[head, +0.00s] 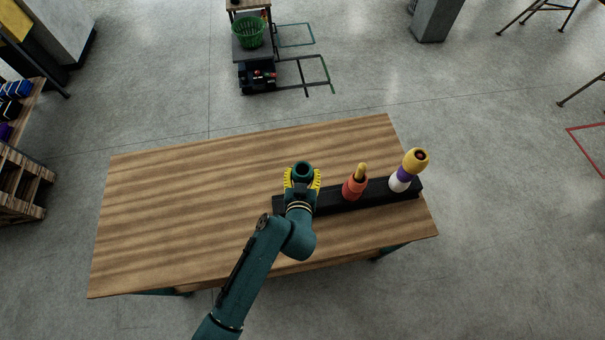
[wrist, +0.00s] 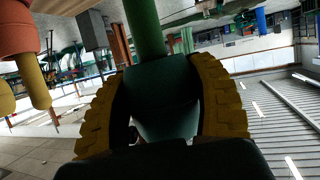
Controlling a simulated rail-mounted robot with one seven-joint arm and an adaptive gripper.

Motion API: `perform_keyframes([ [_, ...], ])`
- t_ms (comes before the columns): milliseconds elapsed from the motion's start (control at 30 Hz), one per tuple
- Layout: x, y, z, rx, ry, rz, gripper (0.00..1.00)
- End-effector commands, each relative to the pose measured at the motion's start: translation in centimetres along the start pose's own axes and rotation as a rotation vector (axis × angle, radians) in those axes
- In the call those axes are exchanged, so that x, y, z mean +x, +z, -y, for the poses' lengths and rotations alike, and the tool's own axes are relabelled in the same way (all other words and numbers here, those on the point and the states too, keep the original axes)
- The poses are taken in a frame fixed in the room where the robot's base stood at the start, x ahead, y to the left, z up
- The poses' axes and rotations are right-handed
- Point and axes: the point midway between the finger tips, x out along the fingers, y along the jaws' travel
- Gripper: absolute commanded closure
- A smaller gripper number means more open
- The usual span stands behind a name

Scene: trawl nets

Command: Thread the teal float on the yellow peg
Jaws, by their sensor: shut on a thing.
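My gripper (head: 302,182) has its yellow fingers closed around the teal float (head: 302,167), above the left end of a black rack. The float's dark hole faces up. In the wrist view the float (wrist: 165,100) sits between both fingers, and a green peg (wrist: 145,28) runs to its end. I cannot tell whether that peg's tip is inside the float. The yellow peg (head: 361,169) stands to the right of my gripper with an orange-red float (head: 353,188) around its lower part. In the wrist view the peg (wrist: 35,82) shows at the left, upside down.
The black rack (head: 334,202) lies along the right side of the wooden table (head: 190,205). At its right end a stack holds a white float (head: 398,184), a purple float (head: 407,173) and a yellow float (head: 415,160). The table's left side is clear.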

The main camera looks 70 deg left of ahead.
Motion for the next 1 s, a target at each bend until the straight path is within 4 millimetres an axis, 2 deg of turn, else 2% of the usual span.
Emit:
perform_keyframes([
  [33, -0.3, -0.8, 0.0, -0.001, 0.0, -0.001, 0.82],
  [433, -1.5, -3.8, 0.0, 0.0, -0.001, 0.0, 0.82],
  [1000, -1.7, -4.2, 0.0, 0.0, 0.0, 0.0, 0.82],
])
